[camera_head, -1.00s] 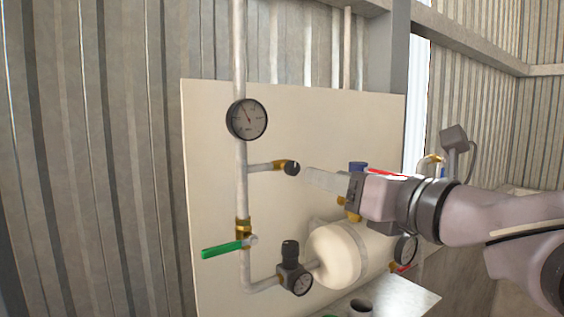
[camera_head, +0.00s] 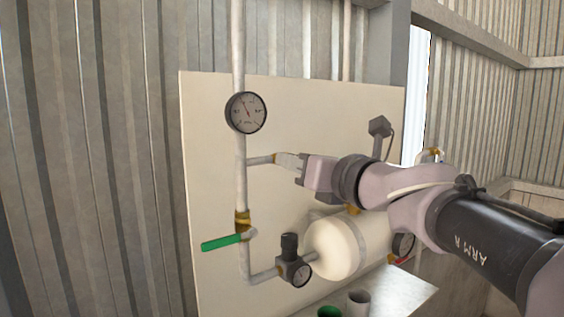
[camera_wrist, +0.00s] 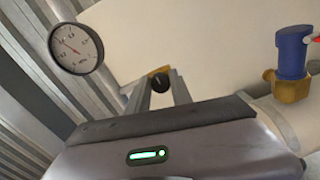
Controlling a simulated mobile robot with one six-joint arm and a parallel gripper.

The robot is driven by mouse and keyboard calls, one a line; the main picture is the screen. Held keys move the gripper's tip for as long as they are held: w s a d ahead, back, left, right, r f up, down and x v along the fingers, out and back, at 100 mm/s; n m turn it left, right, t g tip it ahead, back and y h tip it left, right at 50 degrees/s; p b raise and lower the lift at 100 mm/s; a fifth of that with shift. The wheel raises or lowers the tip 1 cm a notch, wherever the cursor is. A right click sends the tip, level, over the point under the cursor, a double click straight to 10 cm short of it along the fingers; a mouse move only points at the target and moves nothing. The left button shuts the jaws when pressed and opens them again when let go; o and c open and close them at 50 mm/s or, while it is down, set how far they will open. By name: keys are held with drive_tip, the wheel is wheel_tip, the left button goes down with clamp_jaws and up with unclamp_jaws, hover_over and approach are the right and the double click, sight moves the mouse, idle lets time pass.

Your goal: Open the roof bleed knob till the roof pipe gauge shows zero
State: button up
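The roof bleed knob (camera_wrist: 160,82) is a small black knob on a brass fitting at the end of a short side branch of the roof pipe (camera_head: 239,60). In the wrist view it sits between the tips of my gripper (camera_wrist: 161,84), whose fingers stand apart on either side of it; firm contact is not visible. In the head view my gripper (camera_head: 286,162) hides the knob.
A green lever (camera_head: 221,243) sits on the pipe below the branch. A black-knobbed regulator (camera_head: 290,262) and a cream tank (camera_head: 333,248) stand lower right. A blue-capped brass valve (camera_wrist: 292,55) is right of my gripper. Two cups stand at the bottom.

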drive_tip(key=shift+f+n+b, duration=0.1)
drive_tip(key=shift+n+b, duration=0.3)
drive_tip(key=shift+b, duration=0.1)
clamp_jaws()
drive_tip(key=n+b, duration=0.9)
drive_tip(key=n, duration=0.4)
drive_tip(key=n+y+b, duration=0.1)
drive_tip(key=n+b, duration=0.8)
drive_tip(key=n, duration=0.4)
drive_tip(key=shift+f+n+g+y+b, duration=0.1)
drive_tip(key=shift+n+g+y+b, duration=0.2)
drive_tip(key=shift+n+b, duration=0.1)
drive_tip(key=o, duration=1)
unclamp_jaws()
drive_tip(key=shift+o, duration=0.2)
